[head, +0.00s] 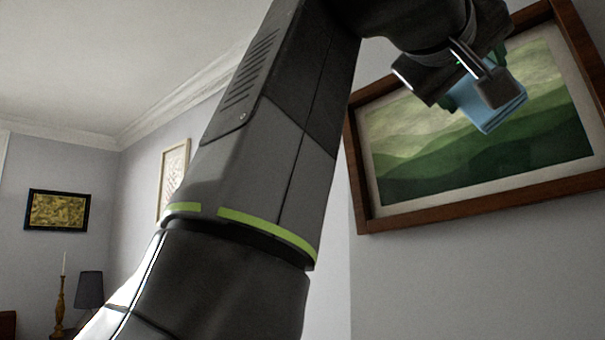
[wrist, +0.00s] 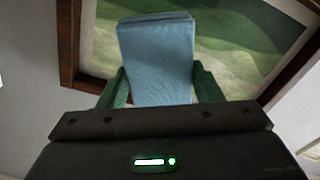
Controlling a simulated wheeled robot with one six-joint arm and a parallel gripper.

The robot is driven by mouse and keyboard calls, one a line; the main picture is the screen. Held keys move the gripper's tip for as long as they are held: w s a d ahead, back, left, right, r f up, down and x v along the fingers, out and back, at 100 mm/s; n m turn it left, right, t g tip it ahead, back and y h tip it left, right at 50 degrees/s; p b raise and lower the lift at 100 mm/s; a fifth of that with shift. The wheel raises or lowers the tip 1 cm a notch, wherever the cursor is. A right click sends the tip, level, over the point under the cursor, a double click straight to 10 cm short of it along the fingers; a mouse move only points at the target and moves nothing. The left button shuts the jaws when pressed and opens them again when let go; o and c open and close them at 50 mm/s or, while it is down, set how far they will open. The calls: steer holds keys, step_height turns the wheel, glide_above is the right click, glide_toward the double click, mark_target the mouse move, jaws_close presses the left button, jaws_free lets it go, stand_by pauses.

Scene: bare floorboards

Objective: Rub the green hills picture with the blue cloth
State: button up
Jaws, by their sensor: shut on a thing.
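The green hills picture (head: 420,165) hangs on the wall at the right of the head view, in a brown wooden frame with a pale border. It also shows behind the cloth in the wrist view (wrist: 240,45). My gripper (head: 478,100) is in front of the picture's upper middle part. It is shut on the blue cloth (head: 497,108), which looks like a folded pad. In the wrist view the cloth (wrist: 156,60) stands out between the two green fingers and covers part of the picture. I cannot tell whether the cloth touches the picture.
A gold-toned picture (head: 57,210) and a pale framed picture (head: 172,178) hang on the walls at the left. A candlestick (head: 60,300) and a dark lamp (head: 89,289) stand at the lower left. The wall below the green picture is bare.

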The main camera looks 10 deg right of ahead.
steer(key=shift+w+d, duration=0.1)
steer(key=shift+v, duration=1.65)
steer(key=shift+w+d, duration=0.1)
